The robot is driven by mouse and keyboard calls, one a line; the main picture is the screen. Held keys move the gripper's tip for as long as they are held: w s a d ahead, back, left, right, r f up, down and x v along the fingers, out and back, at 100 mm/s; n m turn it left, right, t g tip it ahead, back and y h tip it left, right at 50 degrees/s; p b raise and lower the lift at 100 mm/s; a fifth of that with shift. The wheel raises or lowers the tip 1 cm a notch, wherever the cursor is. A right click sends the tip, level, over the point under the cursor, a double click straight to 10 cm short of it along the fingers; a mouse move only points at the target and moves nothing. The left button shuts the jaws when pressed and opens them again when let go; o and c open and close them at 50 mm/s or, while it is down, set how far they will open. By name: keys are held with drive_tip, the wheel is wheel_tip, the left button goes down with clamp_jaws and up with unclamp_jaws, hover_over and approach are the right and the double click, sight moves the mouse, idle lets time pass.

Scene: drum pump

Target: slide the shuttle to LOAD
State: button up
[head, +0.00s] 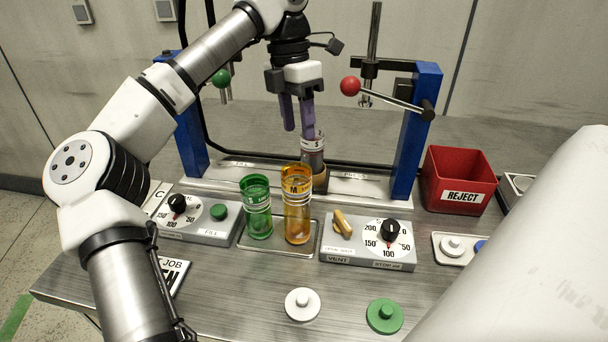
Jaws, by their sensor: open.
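My gripper (298,118) points down in the middle of the blue-posted frame, its two purple fingers apart. Its right finger overlaps the top of a clear and grey cylinder (314,150); I cannot tell whether they touch. The cylinder stands upright in a brown holder (321,181) on the metal rail (225,178), which seems to be the shuttle. The holder is partly hidden behind the amber canister. Small labels run along the rail; the right one (354,176) seems to read PRESS, and the left one is too small to read.
A green canister (257,210) and an amber canister (297,215) stand on a tray in front of the rail. Dial boxes flank them (203,219) (368,243). Blue posts (414,135), a red-ball lever (350,87) and a red REJECT bin (457,170) stand around. White and green lids lie in front.

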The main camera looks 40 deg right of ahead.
drive_tip(key=f, duration=0.4)
drive_tip(key=s+f, duration=0.1)
drive_tip(key=f, duration=0.3)
drive_tip(key=s+f, duration=0.1)
drive_tip(key=f, duration=0.3)
drive_tip(key=shift+s+a+f, duration=0.15)
drive_tip(key=shift+s+f, duration=0.05)
drive_tip(key=shift+c, duration=0.2)
clamp_jaws()
